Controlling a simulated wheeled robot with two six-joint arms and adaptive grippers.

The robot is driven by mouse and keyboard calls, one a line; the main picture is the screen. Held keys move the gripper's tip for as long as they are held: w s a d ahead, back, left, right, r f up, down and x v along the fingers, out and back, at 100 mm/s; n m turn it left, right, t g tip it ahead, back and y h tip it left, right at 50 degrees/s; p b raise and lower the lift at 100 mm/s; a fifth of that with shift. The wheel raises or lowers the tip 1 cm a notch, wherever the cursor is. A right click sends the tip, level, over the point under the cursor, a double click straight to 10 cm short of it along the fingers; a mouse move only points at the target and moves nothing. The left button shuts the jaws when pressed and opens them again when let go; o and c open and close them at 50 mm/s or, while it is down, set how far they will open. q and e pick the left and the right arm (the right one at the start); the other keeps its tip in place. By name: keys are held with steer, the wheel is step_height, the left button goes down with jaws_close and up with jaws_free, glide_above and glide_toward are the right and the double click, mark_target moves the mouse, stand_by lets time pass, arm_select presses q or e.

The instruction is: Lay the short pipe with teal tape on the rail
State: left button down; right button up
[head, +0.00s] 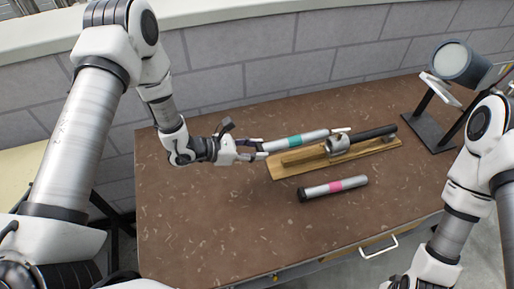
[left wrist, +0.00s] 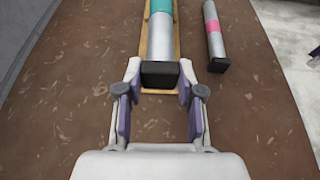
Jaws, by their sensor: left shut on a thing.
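The short silver pipe with teal tape (head: 312,136) lies lengthwise over the left part of the wooden rail (head: 285,171). My left gripper (head: 258,150) is shut on its left end. In the left wrist view the pipe (left wrist: 160,40) has a black end cap between the two fingers of the gripper (left wrist: 160,92), and its teal band is at the top edge. I cannot tell whether the pipe touches the rail or is a little above it. My right arm shows at the right, but its gripper is out of view.
A metal clamp (head: 337,146) and a black bar (head: 376,133) sit on the rail's right half. A pipe with pink tape (head: 320,189) lies on the brown table (head: 200,225) in front. A grey lamp-like device (head: 459,63) stands at the back right. The table's left front is clear.

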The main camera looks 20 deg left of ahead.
arm_select(q)
steer(key=shift+d+f+b, duration=0.15)
steer(key=shift+f+b, duration=0.15)
steer(key=shift+f, duration=0.65)
steer(key=shift+s+b, duration=0.1)
steer(key=shift+b, duration=0.2)
steer(key=shift+f+b, duration=0.1)
steer(key=shift+b, duration=0.3)
steer(key=shift+f+b, duration=1.25)
steer(key=shift+f, duration=0.1)
